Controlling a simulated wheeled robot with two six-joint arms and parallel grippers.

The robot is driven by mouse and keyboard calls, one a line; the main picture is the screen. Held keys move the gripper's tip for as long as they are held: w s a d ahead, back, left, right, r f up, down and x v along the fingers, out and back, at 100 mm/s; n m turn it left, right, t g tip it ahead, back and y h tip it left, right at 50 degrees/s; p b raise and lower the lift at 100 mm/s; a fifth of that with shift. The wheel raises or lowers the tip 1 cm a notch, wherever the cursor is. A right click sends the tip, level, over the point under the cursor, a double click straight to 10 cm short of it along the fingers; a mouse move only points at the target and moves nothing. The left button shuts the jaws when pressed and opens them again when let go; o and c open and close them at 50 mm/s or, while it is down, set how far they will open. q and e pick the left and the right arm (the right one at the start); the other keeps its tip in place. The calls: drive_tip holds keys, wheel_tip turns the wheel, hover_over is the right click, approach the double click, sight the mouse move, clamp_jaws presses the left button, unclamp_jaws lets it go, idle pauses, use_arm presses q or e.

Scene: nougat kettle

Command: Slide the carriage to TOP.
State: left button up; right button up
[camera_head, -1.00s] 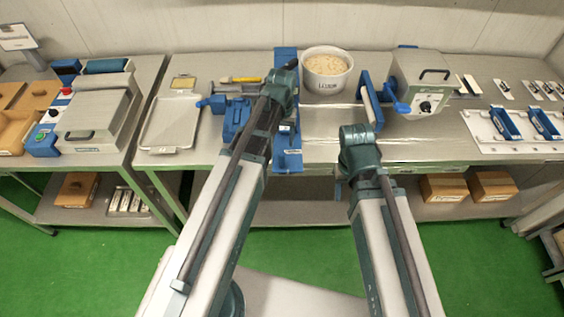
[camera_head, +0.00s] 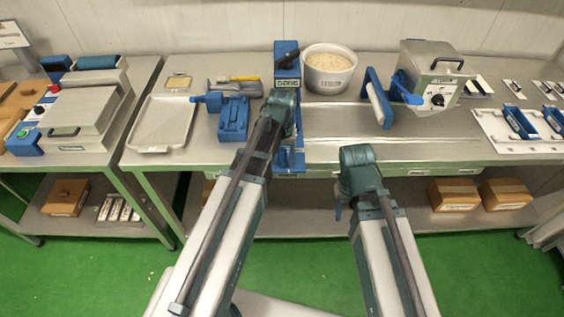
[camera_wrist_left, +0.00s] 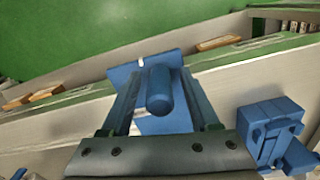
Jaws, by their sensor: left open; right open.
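A long blue fixture stands on the middle bench, its upper block (camera_head: 287,66) with a dark handle at the back and its lower end (camera_head: 289,162) at the front edge. My left arm covers its middle, and I cannot read a TOP mark or make out the carriage clearly. In the left wrist view a blue rounded knob (camera_wrist_left: 159,92) rises from a blue plate (camera_wrist_left: 172,120). My left gripper (camera_wrist_left: 159,78) is open, its fingers on either side of the knob. My right gripper (camera_head: 358,168) is over the bench's front edge, its fingers mostly hidden.
A tub of pale grains (camera_head: 329,72) stands right of the fixture. A blue clamp block (camera_head: 232,120) and a metal tray (camera_head: 161,124) lie left. A steel box with a knob (camera_head: 432,80) stands right. The bench between is mostly bare.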

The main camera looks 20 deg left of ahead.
use_arm(q)
clamp_jaws()
idle(0.3)
idle(1.1)
